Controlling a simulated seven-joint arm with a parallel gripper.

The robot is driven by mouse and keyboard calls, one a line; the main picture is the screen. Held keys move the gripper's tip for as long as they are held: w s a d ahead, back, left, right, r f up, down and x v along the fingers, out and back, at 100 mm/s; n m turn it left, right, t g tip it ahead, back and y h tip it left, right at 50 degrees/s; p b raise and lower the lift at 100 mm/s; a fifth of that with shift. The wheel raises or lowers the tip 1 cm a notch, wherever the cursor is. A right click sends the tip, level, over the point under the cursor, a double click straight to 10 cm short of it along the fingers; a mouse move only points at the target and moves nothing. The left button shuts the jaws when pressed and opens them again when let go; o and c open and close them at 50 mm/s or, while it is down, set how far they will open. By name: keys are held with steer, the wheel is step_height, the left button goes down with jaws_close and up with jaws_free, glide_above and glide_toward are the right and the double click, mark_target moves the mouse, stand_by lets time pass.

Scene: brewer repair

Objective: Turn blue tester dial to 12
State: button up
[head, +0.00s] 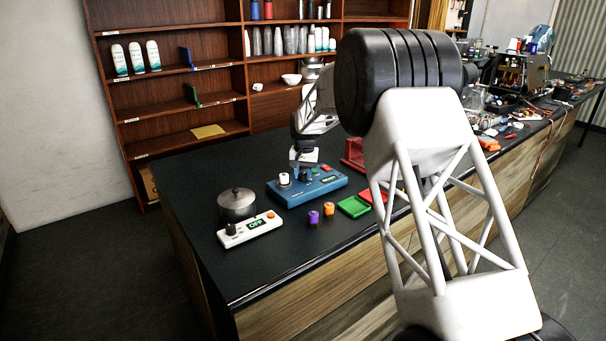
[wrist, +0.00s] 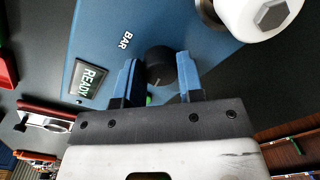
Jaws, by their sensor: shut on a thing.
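The blue tester (head: 308,190) stands on the dark bench. In the wrist view its blue top (wrist: 105,22) carries the label BAR and a small display (wrist: 88,82) reading READY. My gripper (head: 303,168) is over the tester, pointing down. In the wrist view its two blue fingers (wrist: 159,80) are on either side of the black dial (wrist: 159,62), shut on it. A pale mark shows on the dial, but I cannot read a number at it. A white cylindrical part with a hexagonal top (wrist: 262,14) stands on the tester beside the dial.
A white scale-like box (head: 250,230) with an OFF display and a metal pot (head: 237,204) stand to the left. Purple (head: 313,217) and orange (head: 329,208) pieces and a green tray (head: 354,207) lie in front. Shelves (head: 180,90) stand behind.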

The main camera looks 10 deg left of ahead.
mark_target(304, 174)
steer(key=m, duration=0.4)
steer(key=shift+s+m, duration=0.1)
steer(key=shift+m, duration=0.3)
steer(key=shift+f+m, duration=0.1)
steer(key=shift+m, duration=1.8)
steer(key=o, duration=0.9)
steer(key=shift+r, duration=0.2)
steer(key=shift+s+d+r, duration=0.1)
steer(key=shift+r, duration=3.65)
